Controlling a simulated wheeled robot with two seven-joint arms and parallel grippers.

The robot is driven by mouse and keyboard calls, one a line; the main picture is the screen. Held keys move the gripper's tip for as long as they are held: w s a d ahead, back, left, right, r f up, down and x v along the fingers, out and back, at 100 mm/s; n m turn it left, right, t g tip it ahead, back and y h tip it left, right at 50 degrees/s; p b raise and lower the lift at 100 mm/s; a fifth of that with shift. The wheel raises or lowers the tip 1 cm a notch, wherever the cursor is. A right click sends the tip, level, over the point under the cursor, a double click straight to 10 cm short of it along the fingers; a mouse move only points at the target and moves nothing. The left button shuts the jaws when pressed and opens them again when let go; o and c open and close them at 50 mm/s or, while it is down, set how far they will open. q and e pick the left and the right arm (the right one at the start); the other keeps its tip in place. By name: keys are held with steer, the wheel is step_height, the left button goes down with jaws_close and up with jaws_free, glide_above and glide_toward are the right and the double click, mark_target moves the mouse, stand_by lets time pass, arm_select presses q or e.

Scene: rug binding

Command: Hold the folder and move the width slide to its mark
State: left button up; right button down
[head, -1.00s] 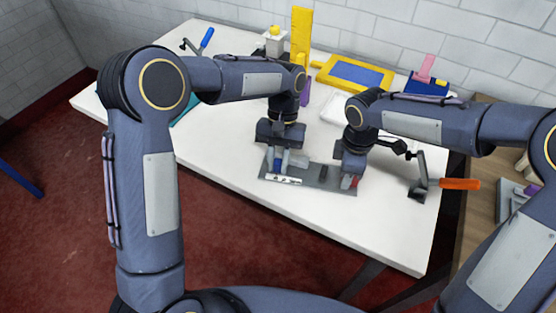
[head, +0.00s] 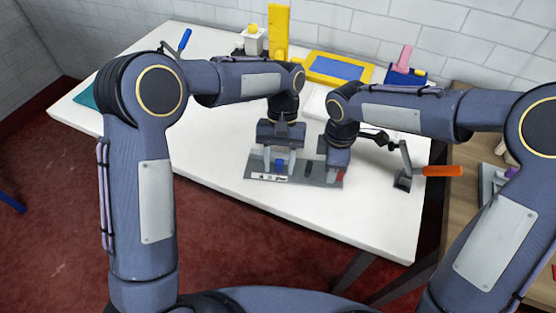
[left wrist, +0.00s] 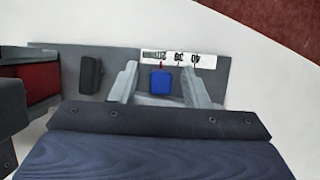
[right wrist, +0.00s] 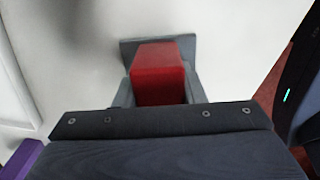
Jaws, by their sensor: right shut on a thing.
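The folder is a flat grey plate (head: 318,180) on the white table, with a white number scale (head: 269,177) along its near edge. The blue width slide (left wrist: 161,82) sits beside the scale; a small red pointer is at the scale's low-number end, by what looks like 20. My left gripper (left wrist: 161,85) is open, with one finger on each side of the slide and visible gaps. My right gripper (right wrist: 158,90) is shut on the red block (right wrist: 158,72) at the folder's right end in the head view. The fingertips' lower parts are hard to see there.
A dark block (left wrist: 90,74) stands on the plate beside the left gripper. A tool with an orange handle (head: 442,171) lies at the table's right edge. A yellow-framed blue tray (head: 338,69) and a yellow post (head: 279,32) stand at the back. The table front is clear.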

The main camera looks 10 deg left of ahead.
arm_select(q)
steer(key=v, duration=1.2)
arm_select(e)
steer(key=c, duration=0.8)
jaws_free()
steer(key=shift+c, duration=0.2)
